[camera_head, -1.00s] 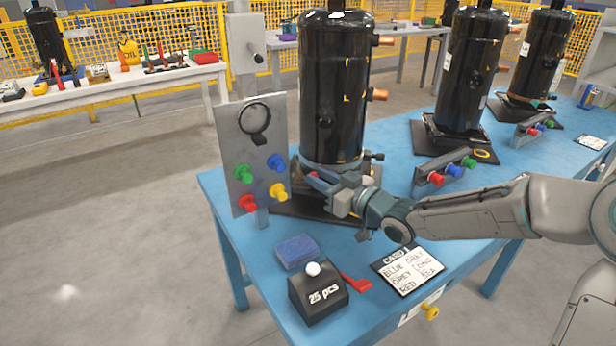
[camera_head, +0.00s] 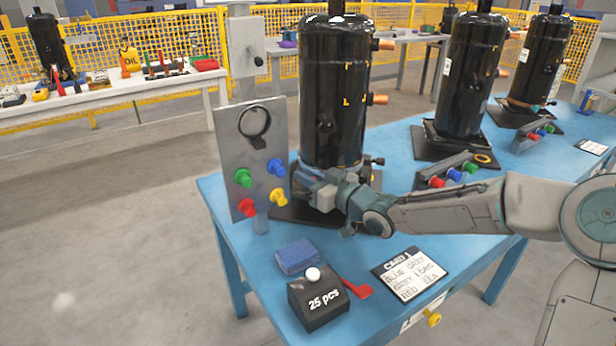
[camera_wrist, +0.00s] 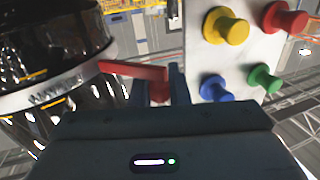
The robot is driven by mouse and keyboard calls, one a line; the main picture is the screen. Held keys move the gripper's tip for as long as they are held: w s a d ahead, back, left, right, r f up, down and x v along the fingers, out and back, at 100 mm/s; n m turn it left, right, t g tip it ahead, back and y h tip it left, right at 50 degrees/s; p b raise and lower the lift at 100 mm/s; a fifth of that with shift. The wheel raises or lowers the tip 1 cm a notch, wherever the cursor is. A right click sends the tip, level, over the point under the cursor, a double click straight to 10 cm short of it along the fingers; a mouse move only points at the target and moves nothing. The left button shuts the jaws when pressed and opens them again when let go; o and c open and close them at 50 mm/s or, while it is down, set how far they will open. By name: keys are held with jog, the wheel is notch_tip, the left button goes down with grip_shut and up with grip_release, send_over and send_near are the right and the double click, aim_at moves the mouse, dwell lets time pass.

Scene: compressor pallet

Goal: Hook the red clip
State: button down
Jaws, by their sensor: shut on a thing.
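The red clip (camera_wrist: 135,70) is a flat red lever in the wrist view. My gripper (camera_wrist: 166,88) is shut on its right end, and its left end reaches the light metal band (camera_wrist: 55,92) around the black compressor. I cannot tell whether it is hooked there. In the head view my gripper (camera_head: 302,178) is at the foot of the nearest black compressor (camera_head: 334,90), beside the grey knob panel. The clip is mostly hidden there by the gripper.
The upright grey panel (camera_head: 231,157) with red, green, blue and yellow knobs stands close left of my gripper. A black "25 pcs" box (camera_head: 318,302), blue block (camera_head: 297,256), red piece (camera_head: 357,288) and written card (camera_head: 410,272) lie in front on the blue table.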

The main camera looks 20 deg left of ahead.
jog(key=shift+f+t+b, duration=0.1)
jog(key=shift+t+b, duration=0.2)
jog(key=shift+b, duration=0.1)
jog(key=a+m+t+h+b, duration=0.1)
jog(key=m+t+h+b, duration=0.1)
jog(key=b, duration=0.2)
jog(key=w+m+t+h+b, duration=0.1)
jog(key=m+t+h+b, duration=0.1)
jog(key=t+h+b, duration=0.1)
jog(key=a+m+t+h+b, duration=0.1)
jog(key=m+t+h+b, duration=0.1)
jog(key=b, duration=0.3)
jog(key=shift+w+a+m+b, duration=0.3)
jog(key=shift+w+a+m, duration=0.05)
jog(key=shift+m, duration=0.15)
jog(key=shift+w+m+t+h, duration=0.15)
jog(key=shift+m+t+h, duration=0.2)
jog(key=shift+h, duration=0.25)
jog(key=c, duration=1.6)
grip_release()
jog(key=shift+c, duration=0.2)
jog(key=shift+a, duration=0.1)
jog(key=shift+s+n+y, duration=0.2)
jog(key=shift+n+y, duration=0.3)
jog(key=shift+n, duration=0.05)
